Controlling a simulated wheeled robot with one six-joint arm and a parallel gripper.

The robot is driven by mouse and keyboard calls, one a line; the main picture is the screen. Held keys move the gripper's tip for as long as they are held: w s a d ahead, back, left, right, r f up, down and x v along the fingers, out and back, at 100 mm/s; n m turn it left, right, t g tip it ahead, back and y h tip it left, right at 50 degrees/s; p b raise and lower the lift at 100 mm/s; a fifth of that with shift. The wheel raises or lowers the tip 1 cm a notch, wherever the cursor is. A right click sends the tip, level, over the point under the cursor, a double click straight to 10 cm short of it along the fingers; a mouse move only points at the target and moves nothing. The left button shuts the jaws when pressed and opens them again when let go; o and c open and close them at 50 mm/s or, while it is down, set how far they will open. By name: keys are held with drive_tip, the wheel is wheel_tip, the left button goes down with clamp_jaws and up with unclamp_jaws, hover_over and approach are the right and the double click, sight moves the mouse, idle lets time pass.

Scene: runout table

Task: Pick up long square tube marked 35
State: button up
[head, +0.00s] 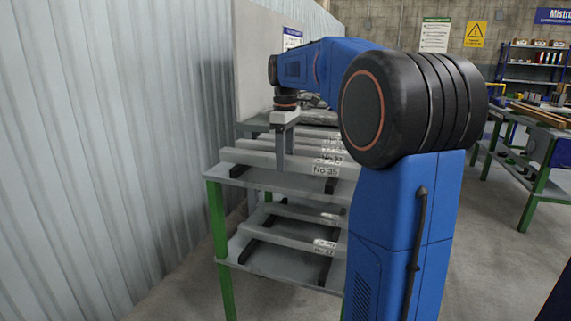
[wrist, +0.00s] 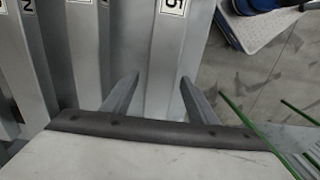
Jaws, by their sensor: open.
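The long grey square tube marked No 35 (head: 312,166) lies on the upper shelf of the green-legged rack, nearest the front. Its label shows toward its right end. In the wrist view the tube (wrist: 160,70) runs up the picture between my two fingers, with part of its label, a 5, at the top. My gripper (head: 281,165) is open and points down at the tube. In the wrist view the gripper (wrist: 158,88) has one finger on each side of it, with no clear grip. How far down the fingers reach is hard to tell.
Other labelled tubes (wrist: 85,50) lie parallel close by on the left in the wrist view. The rack's lower shelf (head: 290,266) holds more tubes. A corrugated wall (head: 110,150) stands at left. Floor (head: 500,260) is open toward a workbench (head: 540,150) at right.

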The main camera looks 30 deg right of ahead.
clamp_jaws()
idle(0.3)
